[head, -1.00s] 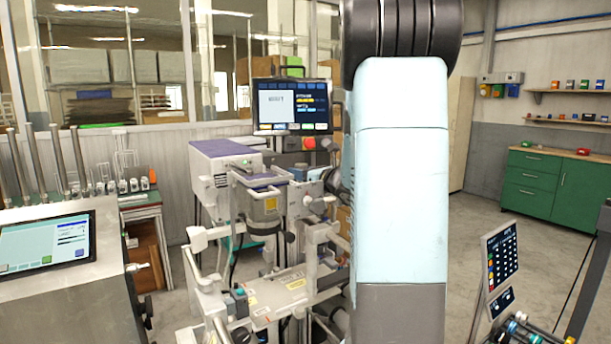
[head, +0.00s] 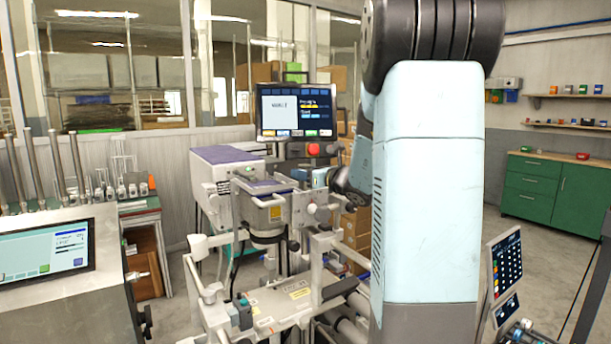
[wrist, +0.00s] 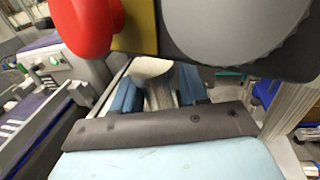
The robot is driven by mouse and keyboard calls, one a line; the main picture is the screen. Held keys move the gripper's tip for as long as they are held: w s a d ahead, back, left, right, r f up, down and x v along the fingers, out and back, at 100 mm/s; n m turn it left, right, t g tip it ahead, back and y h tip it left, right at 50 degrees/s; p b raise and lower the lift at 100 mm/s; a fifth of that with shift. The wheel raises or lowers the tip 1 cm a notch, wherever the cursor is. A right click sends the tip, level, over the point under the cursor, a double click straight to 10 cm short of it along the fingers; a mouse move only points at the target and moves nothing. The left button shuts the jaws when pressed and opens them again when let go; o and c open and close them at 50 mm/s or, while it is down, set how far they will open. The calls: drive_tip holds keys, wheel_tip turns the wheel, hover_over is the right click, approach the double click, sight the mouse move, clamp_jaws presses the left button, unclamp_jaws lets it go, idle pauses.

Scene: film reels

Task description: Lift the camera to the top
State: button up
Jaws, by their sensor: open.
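The grey camera unit (head: 262,215), with a small yellow label, sits on the upright frame of the machine in the middle of the head view. My gripper (head: 320,178) is just right of its upper part, partly hidden by my arm. In the wrist view my gripper (wrist: 157,90) has its blue fingers apart. A pale cylindrical part (wrist: 152,70) shows between or just beyond them; I cannot tell if they touch it. A red knob (wrist: 88,25), a yellow plate (wrist: 137,27) and a large grey dial (wrist: 245,30) are very close above the fingers.
A monitor (head: 295,112) with a red button (head: 314,149) below it stands behind the machine. A console (head: 45,265) is at left and a tilted touch panel (head: 504,263) at right. A green cabinet (head: 540,189) stands far right, with open floor before it.

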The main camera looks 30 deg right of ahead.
drive_tip(key=shift+w+a+r, duration=0.1)
drive_tip(key=shift+a+r, duration=0.1)
drive_tip(key=shift+r, duration=0.8)
drive_tip(key=shift+s+d+f, duration=0.2)
drive_tip(key=shift+s+f, duration=0.05)
drive_tip(key=shift+s, duration=0.1)
drive_tip(key=v, duration=0.7)
drive_tip(key=shift+s+a+r, duration=0.2)
drive_tip(key=shift+s+r, duration=0.05)
drive_tip(key=shift+r, duration=0.05)
drive_tip(key=s+d+f, duration=0.2)
drive_tip(key=s, duration=0.3)
drive_tip(key=shift+s+d, duration=0.15)
drive_tip(key=shift+s, duration=0.1)
